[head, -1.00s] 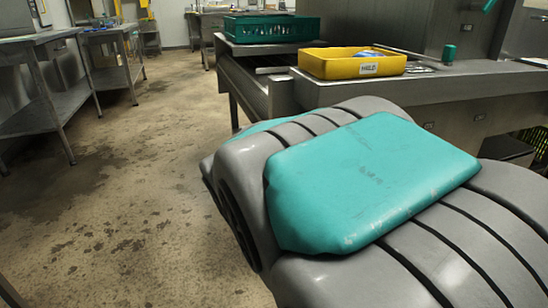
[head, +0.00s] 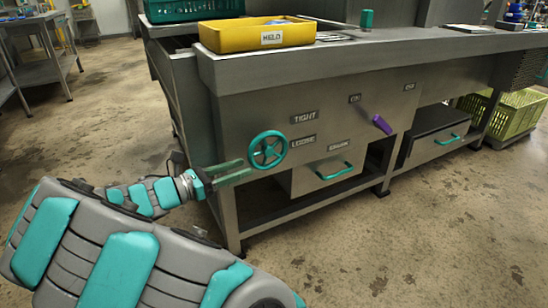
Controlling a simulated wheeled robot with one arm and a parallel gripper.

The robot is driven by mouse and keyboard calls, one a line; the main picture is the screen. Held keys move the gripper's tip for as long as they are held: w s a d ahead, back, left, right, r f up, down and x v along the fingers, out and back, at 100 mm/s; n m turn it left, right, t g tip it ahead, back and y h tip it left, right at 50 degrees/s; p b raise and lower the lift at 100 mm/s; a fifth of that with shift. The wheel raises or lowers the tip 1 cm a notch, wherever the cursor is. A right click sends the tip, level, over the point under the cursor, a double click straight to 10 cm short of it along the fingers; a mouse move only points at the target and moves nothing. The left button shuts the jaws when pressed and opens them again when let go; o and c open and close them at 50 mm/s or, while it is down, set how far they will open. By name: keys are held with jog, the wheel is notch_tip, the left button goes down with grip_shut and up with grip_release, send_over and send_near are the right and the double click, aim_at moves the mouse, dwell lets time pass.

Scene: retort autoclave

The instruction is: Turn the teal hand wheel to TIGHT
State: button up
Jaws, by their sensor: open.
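The teal hand wheel (head: 268,150) is on the grey front panel of the steel bench, near its left end. A TIGHT label (head: 304,117) is above and to the right of the wheel, and a LOOSE label (head: 303,141) is just right of it. My gripper (head: 247,172) is open and empty, its greenish fingers pointing right towards the wheel's lower left rim. The fingertips overlap or lie very near the rim in this view. I cannot tell whether they touch it. No pointer on the wheel is clear enough to read.
A purple lever (head: 381,124) and a drawer with a teal handle (head: 334,171) are right of the wheel. A yellow HELD tray (head: 232,40) and a green crate (head: 185,12) are above. A yellow-green crate (head: 510,115) is at the right. Floor in front is clear.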

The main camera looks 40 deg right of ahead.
aim_at(268, 151)
jog(key=shift+s+d+b, duration=0.25)
jog(key=shift+d+b, duration=0.1)
jog(key=shift+d, duration=1.65)
jog(key=shift+s+d+b, duration=0.2)
jog(key=shift+d+b, duration=0.15)
jog(key=shift+d, duration=1.6)
jog(key=shift+c, duration=0.4)
grip_shut()
